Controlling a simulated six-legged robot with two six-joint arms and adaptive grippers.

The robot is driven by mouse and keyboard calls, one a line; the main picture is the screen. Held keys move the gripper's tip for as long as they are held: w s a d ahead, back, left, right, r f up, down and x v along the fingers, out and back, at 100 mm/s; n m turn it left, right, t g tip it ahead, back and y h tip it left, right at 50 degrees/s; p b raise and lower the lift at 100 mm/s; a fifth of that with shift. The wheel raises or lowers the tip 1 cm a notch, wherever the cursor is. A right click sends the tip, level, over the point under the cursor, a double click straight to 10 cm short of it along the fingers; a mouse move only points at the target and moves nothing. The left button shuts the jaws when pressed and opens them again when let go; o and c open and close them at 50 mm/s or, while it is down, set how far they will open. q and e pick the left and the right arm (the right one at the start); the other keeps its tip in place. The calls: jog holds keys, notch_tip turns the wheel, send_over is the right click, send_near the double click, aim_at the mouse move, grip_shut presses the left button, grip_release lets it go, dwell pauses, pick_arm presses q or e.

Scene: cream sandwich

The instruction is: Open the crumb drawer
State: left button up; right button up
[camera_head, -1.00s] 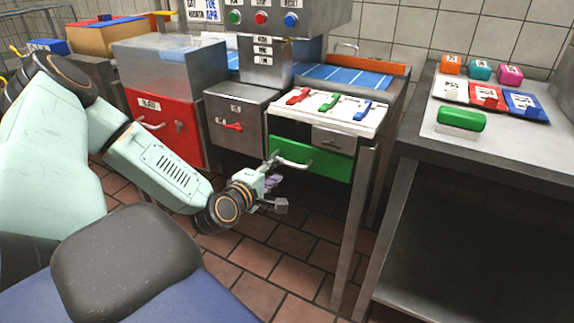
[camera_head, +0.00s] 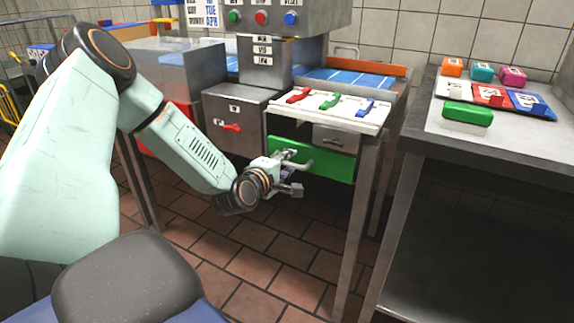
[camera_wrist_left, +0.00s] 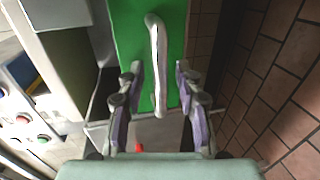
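The drawer with the green front (camera_head: 335,166) is under the white-topped counter, with a metal bar handle across its face. No label on it is readable. My left gripper (camera_head: 289,176) is at the left part of this front, by the handle. In the left wrist view, the handle (camera_wrist_left: 157,65) runs between the two spread fingers (camera_wrist_left: 158,85) with gaps on both sides. The gripper is open and the handle is not clamped. The green front (camera_wrist_left: 122,30) shows behind it. My right gripper is not in view.
A grey box with a red handle (camera_head: 232,127) stands left of the green drawer. Red, green and blue levers (camera_head: 330,100) sit on the counter above it. A metal side table (camera_head: 490,145) with coloured items is at the right. Tiled floor below is clear.

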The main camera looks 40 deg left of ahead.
pick_arm(q)
grip_shut()
dwell(0.8)
